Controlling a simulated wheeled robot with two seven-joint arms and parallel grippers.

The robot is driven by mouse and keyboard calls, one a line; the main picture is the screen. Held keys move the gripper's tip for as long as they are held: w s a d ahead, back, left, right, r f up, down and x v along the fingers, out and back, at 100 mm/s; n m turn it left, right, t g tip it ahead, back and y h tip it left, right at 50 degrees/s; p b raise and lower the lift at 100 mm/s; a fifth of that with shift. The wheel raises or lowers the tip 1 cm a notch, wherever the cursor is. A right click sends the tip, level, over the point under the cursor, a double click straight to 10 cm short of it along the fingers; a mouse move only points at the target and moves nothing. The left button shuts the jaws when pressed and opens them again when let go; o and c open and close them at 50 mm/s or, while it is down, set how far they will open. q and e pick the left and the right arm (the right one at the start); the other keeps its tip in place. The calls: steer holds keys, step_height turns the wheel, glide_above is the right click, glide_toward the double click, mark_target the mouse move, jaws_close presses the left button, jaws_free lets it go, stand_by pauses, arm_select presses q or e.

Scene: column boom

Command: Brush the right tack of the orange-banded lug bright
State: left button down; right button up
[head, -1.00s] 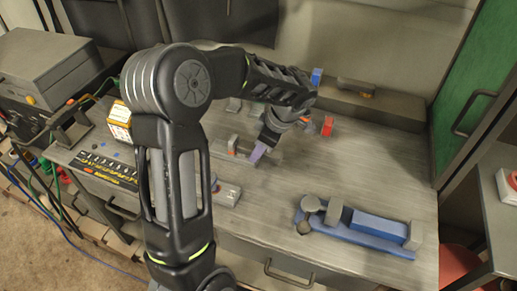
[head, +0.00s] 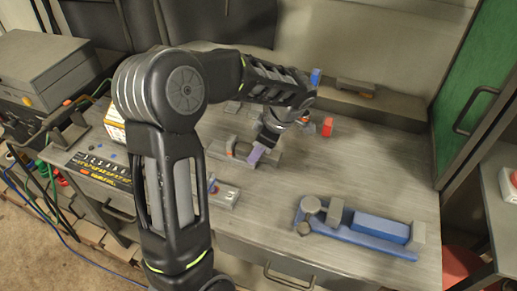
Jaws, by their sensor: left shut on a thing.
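My left gripper (head: 267,143) points down over the middle of the bench and is shut on a lavender block-shaped thing (head: 256,155), perhaps the brush's handle. Just left of it, a grey upright piece with a small orange mark (head: 230,150) stands on a grey plate (head: 216,152); this may be the orange-banded lug. The tacks are too small to make out, and the gripper and held thing cover part of this spot. I cannot tell whether the held thing touches the plate. My right gripper is not in view.
A blue fixture with grey blocks (head: 370,228) lies at the front right. A ledge (head: 375,108) runs along the back. The bench's right middle is clear (head: 370,165).

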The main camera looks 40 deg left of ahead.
arm_select(q)
steer(key=shift+s+d+f, duration=0.15)
steer(key=shift+s+d, duration=0.05)
steer(key=shift+s, duration=0.25)
steer(key=shift+w+a, duration=0.2)
steer(key=shift+w, duration=0.4)
steer(key=shift+w+a, duration=0.2)
steer(key=shift+w, duration=0.4)
steer(key=shift+s+b, duration=0.15)
steer(key=shift+b, duration=0.15)
steer(key=shift+s+d, duration=0.2)
steer(key=shift+s, duration=0.2)
steer(key=shift+s+d+r+b, duration=0.15)
steer(key=shift+s+r+b, duration=0.05)
steer(key=shift+s+b, duration=0.35)
